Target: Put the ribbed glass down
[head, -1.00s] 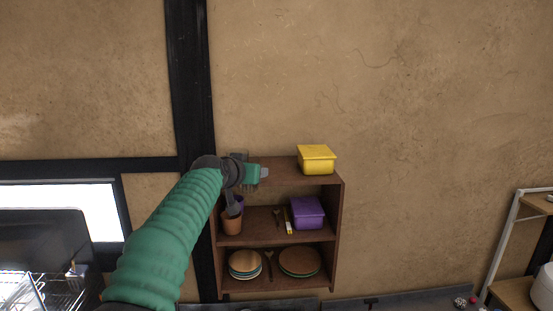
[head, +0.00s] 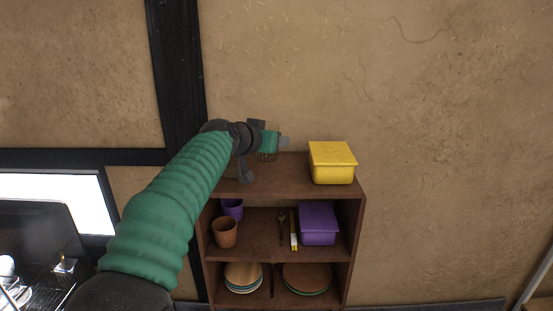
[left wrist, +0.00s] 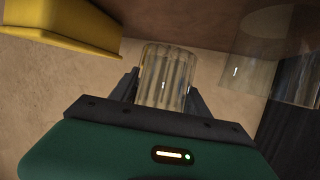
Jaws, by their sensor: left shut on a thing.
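The ribbed glass (left wrist: 166,68) is clear with vertical ribs. It sits between the fingers of my left gripper (left wrist: 162,92) in the left wrist view. In the head view my left gripper (head: 283,142) is over the top of the brown shelf unit (head: 290,187), left of the yellow box. It is shut on the glass, which is small and mostly hidden there. I cannot tell whether the glass touches the shelf top. My right gripper is not in view.
A yellow lidded box (head: 332,163) stands on the shelf top, at the right. Another clear glass (left wrist: 275,55) shows at the right of the left wrist view. Lower shelves hold cups, a purple box (head: 318,224) and plates (head: 307,279). The wall is close behind.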

